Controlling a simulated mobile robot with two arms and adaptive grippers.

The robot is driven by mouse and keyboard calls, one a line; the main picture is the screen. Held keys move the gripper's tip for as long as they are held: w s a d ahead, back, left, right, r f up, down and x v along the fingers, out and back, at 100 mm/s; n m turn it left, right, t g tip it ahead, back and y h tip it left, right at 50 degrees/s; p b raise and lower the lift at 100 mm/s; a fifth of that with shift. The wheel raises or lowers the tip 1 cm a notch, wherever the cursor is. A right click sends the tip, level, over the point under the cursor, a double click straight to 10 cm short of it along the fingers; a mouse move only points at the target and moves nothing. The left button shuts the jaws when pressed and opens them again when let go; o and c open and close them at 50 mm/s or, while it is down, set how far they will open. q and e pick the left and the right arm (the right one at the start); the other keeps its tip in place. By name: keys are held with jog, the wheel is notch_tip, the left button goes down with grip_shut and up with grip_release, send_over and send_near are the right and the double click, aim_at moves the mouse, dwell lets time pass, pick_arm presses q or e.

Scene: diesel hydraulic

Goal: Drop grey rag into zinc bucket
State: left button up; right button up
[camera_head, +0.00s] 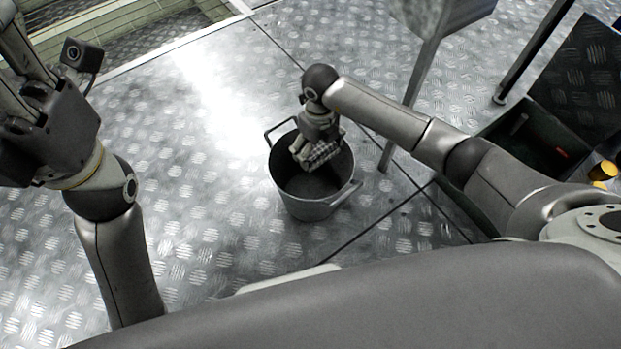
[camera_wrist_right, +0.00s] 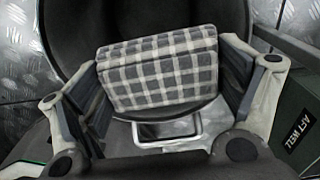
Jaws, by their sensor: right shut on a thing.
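The zinc bucket (camera_head: 312,205) stands upright on the metal floor, with a loop handle on each of two sides. My right gripper (camera_head: 316,150) reaches down into its mouth and is shut on the grey rag (camera_head: 321,157), a folded grey-and-white checked cloth. In the right wrist view the rag (camera_wrist_right: 158,72) sits between the two fingers of the right gripper (camera_wrist_right: 162,85), over the dark inside of the bucket (camera_wrist_right: 72,25). Whether the rag touches the bucket is hard to tell. My left gripper (camera_head: 22,75) is at the upper left, far from the bucket; its fingers are partly cut off.
A dark green box (camera_head: 535,140) with items in it stands at the right. A grey stand leg (camera_head: 420,75) rises behind my right arm, close to the bucket. Yellow round items (camera_head: 603,171) show at the right edge. The floor (camera_head: 215,190) left of the bucket is clear.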

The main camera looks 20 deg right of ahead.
jog(key=o, duration=0.8)
jog(key=shift+c, duration=0.2)
notch_tip(320, 180, up, 12)
dwell(0.3)
